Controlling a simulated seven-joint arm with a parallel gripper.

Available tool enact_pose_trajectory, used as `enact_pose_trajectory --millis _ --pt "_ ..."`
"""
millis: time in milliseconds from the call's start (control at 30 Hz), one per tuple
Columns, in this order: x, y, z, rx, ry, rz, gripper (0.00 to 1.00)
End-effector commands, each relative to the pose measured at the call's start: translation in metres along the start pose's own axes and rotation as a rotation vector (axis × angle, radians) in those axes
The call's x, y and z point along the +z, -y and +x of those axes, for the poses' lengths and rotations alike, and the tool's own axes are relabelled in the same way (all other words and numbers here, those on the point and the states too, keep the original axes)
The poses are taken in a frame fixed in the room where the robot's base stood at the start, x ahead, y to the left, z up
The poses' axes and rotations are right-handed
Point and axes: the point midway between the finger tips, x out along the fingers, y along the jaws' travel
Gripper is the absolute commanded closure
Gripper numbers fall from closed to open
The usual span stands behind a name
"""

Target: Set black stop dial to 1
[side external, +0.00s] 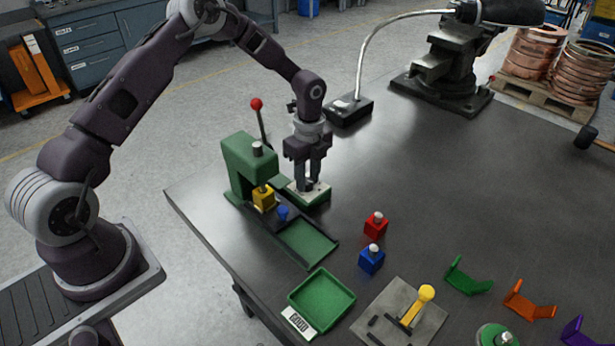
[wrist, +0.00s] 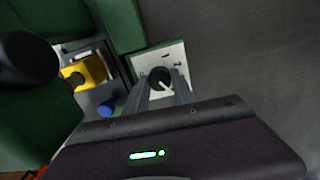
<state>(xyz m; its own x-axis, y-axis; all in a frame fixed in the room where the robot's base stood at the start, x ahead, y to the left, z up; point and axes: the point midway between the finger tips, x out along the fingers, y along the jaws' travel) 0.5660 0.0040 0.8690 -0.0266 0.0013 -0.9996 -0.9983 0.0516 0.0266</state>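The black stop dial (wrist: 160,78) sits on a white plate with small dark marks, on top of a green block (side external: 318,198) beside the green press. A pale pointer line crosses the dial toward the lower right in the wrist view. My gripper (side external: 310,186) points straight down over the plate. In the wrist view its two fingers (wrist: 160,88) stand close on either side of the dial. I cannot tell whether they touch it. In the side view the fingers hide the dial.
The green press (side external: 240,165) with a red-knobbed lever (side external: 257,104) stands just left of my gripper. A yellow block (side external: 263,197) and a blue knob (side external: 283,212) sit at it. Red (side external: 375,226) and blue (side external: 371,259) blocks stand in front.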

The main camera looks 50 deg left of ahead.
Motion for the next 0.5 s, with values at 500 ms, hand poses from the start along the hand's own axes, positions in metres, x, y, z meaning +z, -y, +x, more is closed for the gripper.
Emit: enact_pose_trajectory --millis 500 --pt "0.0006 0.0001 -0.0006 0.000 -0.003 -0.154 1.00"
